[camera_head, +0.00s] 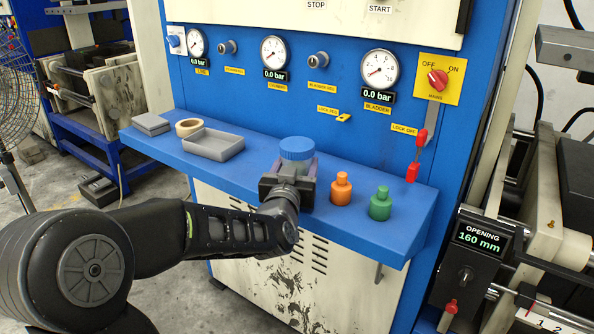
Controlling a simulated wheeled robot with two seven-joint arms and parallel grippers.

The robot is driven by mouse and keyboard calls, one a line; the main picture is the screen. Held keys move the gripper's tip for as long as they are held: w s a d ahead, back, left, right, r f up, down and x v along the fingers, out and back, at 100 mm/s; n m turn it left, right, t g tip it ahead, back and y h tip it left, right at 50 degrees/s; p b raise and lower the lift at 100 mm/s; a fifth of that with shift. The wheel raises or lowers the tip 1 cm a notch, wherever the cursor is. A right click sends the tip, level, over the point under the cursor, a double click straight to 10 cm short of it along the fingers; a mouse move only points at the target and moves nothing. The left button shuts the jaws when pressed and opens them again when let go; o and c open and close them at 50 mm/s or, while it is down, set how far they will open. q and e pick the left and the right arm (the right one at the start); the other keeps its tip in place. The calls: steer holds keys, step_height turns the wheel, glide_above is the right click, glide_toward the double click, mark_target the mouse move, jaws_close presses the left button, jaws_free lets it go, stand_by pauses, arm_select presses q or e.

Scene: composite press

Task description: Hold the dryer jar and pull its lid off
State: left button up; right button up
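The dryer jar has a round blue lid (297,148), which sits on top of it on the blue shelf. My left gripper (293,170) is at the jar from the front, below the lid, and hides most of the jar's body. Its fingers seem to lie on either side of the body, but I cannot tell whether they touch it. The lid is clear of the gripper. My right gripper is not in view.
The blue shelf (350,231) also holds a grey tray (213,147), a tape roll (189,127) and a grey block (151,123) to the left. An orange bottle (341,190) and a green bottle (380,205) stand right of the jar. Gauges line the panel behind.

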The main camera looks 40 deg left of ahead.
arm_select(q)
steer(key=c, duration=0.5)
steer(key=shift+r, duration=0.1)
step_height(320, 180, up, 10)
steer(key=shift+f+p, duration=0.1)
steer(key=shift+p, duration=0.8)
steer(key=o, duration=1)
jaws_close()
